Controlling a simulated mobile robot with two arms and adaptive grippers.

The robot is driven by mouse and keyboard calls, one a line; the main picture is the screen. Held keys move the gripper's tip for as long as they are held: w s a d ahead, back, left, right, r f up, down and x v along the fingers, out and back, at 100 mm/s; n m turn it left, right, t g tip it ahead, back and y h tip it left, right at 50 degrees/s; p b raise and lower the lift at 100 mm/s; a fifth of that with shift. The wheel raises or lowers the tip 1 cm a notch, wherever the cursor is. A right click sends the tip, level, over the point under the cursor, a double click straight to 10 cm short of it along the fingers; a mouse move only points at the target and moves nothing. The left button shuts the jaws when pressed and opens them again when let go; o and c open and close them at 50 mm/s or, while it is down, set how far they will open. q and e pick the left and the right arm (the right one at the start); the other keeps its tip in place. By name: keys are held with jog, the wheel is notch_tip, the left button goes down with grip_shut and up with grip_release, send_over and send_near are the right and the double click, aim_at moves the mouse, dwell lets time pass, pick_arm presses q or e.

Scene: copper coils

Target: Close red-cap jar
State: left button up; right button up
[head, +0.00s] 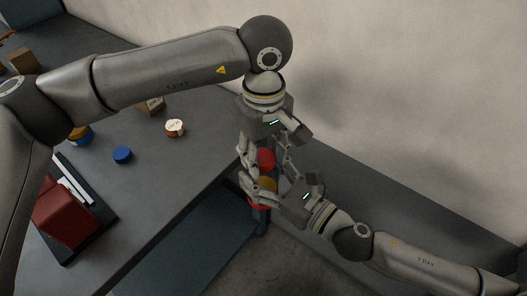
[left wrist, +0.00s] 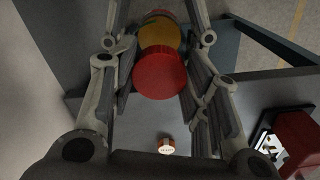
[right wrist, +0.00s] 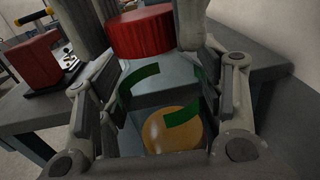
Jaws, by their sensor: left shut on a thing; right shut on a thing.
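The red cap (head: 266,159) is held in my left gripper (head: 264,165), which comes down from above and is shut on it. The cap also shows between the fingers in the left wrist view (left wrist: 160,72). Below the cap is the clear jar with green label pieces (right wrist: 138,82) and a copper-coloured coil inside (right wrist: 172,130). My right gripper (head: 270,180) comes from the lower right and is shut around the jar. In the right wrist view the cap (right wrist: 142,32) is above the jar; whether they touch I cannot tell. Fingers hide parts of both.
The grey table (head: 190,165) lies to the left; the jar is beyond its right edge. On it are a blue cap (head: 122,155), a white-topped round piece (head: 175,127), a cardboard box (head: 150,106) and a red box (head: 66,214) on a dark tray. A wall stands behind.

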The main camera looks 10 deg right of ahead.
pick_arm(q)
jog(key=shift+f, duration=0.55)
jog(key=o, duration=0.4)
pick_arm(e)
grip_shut()
pick_arm(q)
jog(key=o, duration=0.3)
jog(key=shift+r, duration=2.3)
jog(key=shift+c, duration=0.4)
